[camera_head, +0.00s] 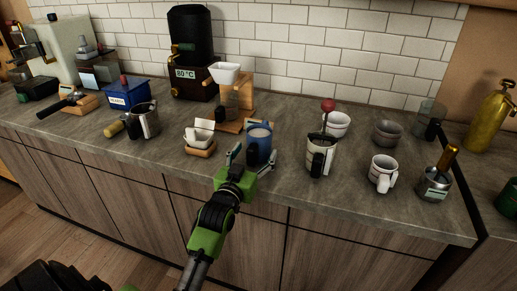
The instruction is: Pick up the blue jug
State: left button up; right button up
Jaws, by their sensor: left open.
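The blue jug (260,138) stands upright on the grey counter, near the front edge at the middle of the view. It is a blue cup-like vessel with a paler inside and a dark part at its left. My left gripper (251,157), green and black, reaches up from below. Its fingers are open and spread at the near side of the jug, overlapping its lower part in the view. I cannot tell whether they touch it. My right gripper is not in view.
A small white holder with paper (199,136) stands close left of the jug. A wooden dripper stand (238,100) is behind it. A tall mug (321,154) and another white mug (382,174) stand to the right. A metal pitcher (146,121) is farther left.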

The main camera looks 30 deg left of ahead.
aim_at(255, 142)
pick_arm(q)
grip_shut()
jog(key=shift+r, duration=0.1)
dwell(0.3)
jog(key=shift+r, duration=0.5)
notch_tip(255, 142, up, 2)
jog(key=shift+r, duration=0.25)
jog(key=s+a+r, duration=0.2)
jog(key=s+r, duration=0.2)
jog(key=s, duration=0.2)
jog(key=s+a+r, duration=0.3)
jog(key=s+r, duration=0.2)
jog(key=s, duration=0.2)
jog(key=shift+a+r, duration=0.25)
